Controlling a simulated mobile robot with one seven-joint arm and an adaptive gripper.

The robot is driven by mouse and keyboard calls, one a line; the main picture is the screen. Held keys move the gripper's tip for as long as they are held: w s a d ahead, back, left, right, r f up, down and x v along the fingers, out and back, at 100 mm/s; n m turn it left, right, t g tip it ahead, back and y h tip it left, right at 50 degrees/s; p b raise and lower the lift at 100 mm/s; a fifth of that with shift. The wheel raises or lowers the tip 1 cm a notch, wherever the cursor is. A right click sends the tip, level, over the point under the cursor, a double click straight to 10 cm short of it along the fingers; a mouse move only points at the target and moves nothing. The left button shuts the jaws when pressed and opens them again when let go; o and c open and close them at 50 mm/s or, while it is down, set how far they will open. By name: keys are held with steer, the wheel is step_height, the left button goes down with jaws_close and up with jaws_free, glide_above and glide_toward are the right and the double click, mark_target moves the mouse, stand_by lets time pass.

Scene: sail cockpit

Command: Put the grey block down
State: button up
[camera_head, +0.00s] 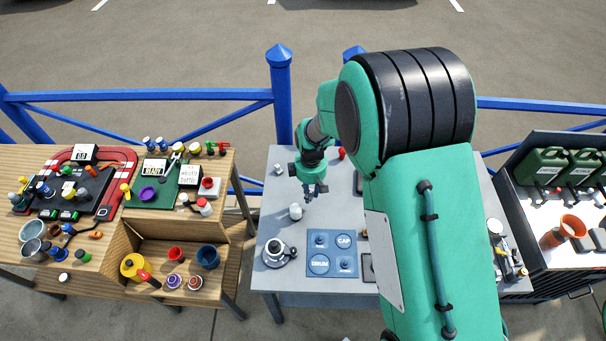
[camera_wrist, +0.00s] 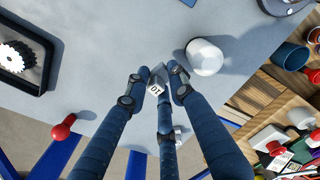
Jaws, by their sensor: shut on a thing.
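My gripper (camera_head: 315,193) is over the grey table (camera_head: 267,208), near its far left part. In the wrist view my gripper (camera_wrist: 158,82) has its blue fingers closed around a small grey block (camera_wrist: 158,76) with a white label. Most of the block is hidden between the fingertips. In the head view it is too small to make out. I cannot tell how high it is above the table.
A white rounded container (camera_wrist: 204,57) stands close beside the fingers. A black tray with a gear (camera_wrist: 47,50) and a red knobbed thing (camera_wrist: 64,128) lie to the left. A blue mat (camera_head: 332,239) marked CAP and DRUM and a winch-like part (camera_head: 274,251) are nearer.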

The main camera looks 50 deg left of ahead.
steer(key=shift+d+f, duration=0.15)
steer(key=shift+d, duration=0.2)
steer(key=shift+a, duration=0.1)
steer(key=w+a, duration=0.3)
steer(key=a, duration=0.1)
steer(key=w+a+f, duration=0.1)
steer(key=w+a, duration=0.1)
steer(key=a, duration=0.3)
steer(key=w+a, duration=0.3)
steer(key=a, duration=0.1)
steer(key=shift+w+a+f, duration=0.15)
steer(key=shift+w+f, duration=0.1)
steer(key=shift+w, duration=0.1)
steer(key=shift+f, duration=1.75)
steer(key=shift+f, duration=0.2)
steer(key=o, duration=1.1)
steer(key=shift+c, duration=0.2)
